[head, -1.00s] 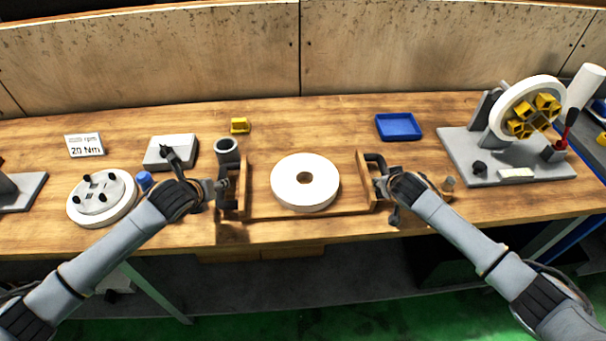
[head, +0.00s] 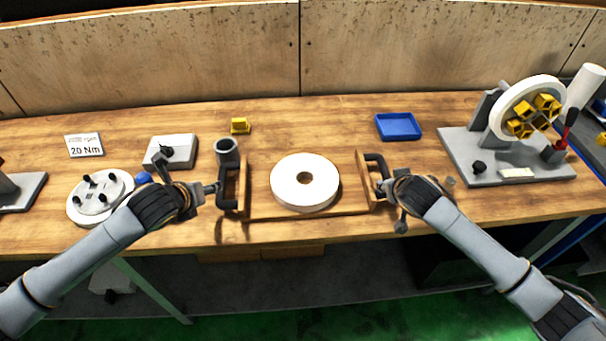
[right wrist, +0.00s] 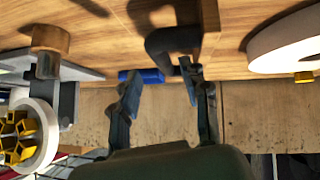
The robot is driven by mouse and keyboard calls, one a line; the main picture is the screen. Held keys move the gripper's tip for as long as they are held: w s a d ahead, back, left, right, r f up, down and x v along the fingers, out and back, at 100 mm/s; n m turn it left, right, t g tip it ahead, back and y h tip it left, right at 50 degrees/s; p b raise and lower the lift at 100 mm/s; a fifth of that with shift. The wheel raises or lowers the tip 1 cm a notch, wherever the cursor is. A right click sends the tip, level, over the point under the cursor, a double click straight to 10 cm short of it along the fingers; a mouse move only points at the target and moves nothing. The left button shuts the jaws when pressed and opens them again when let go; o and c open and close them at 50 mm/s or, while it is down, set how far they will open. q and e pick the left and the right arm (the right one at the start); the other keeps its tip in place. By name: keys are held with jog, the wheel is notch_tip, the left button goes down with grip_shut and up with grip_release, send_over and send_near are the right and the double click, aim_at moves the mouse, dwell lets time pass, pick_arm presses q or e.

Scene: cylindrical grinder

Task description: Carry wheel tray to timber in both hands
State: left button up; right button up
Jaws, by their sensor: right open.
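The wooden wheel tray (head: 262,214) lies on the timber bench top near its front edge, with a white grinding wheel (head: 286,190) flat in it. Each end board carries a black handle: a left handle (head: 231,204) and a right handle (head: 383,167). My left gripper (head: 208,188) is just left of the left handle; its jaw opening is unclear. My right gripper (head: 390,203) is open beside the right handle. In the right wrist view its fingers (right wrist: 160,88) are spread and empty, and the dark handle (right wrist: 170,42) lies just beyond them.
A grey cup (head: 227,150) stands close behind the left handle. A round flange (head: 99,198) and a grey box (head: 180,147) are to the left. A blue dish (head: 398,126) and a wheel stand (head: 505,165) are to the right. Bench behind the tray is mostly clear.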

jog(key=shift+v, duration=2.65)
